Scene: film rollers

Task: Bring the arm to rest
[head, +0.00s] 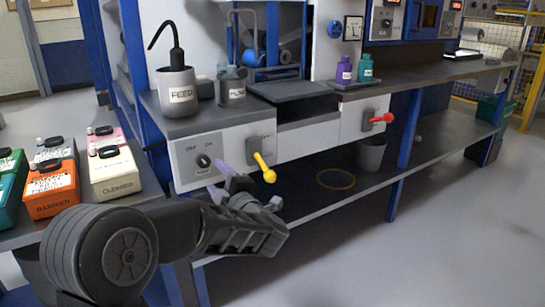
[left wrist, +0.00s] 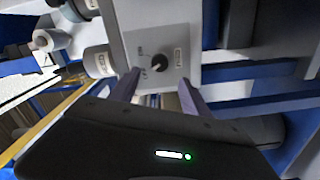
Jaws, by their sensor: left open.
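My left arm comes in from the lower left in the head view. My left gripper (head: 220,182) is open and empty in front of the grey switch panel (head: 190,160), to the left of the yellow lever (head: 265,168). A gap shows between its two fingers in the left wrist view (left wrist: 160,92). There a plate with a black knob (left wrist: 160,63) shows beyond the fingertips, apart from them. The black knob also shows in the head view (head: 203,161). My right gripper is not in view.
A grey FEED pot (head: 176,92) and a smaller grey vessel (head: 231,88) stand on the bench above the panel. Orange (head: 51,188) and cream CLEANER (head: 115,173) containers stand at left. A red lever (head: 381,119) is further right. The floor (head: 450,220) at right is clear.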

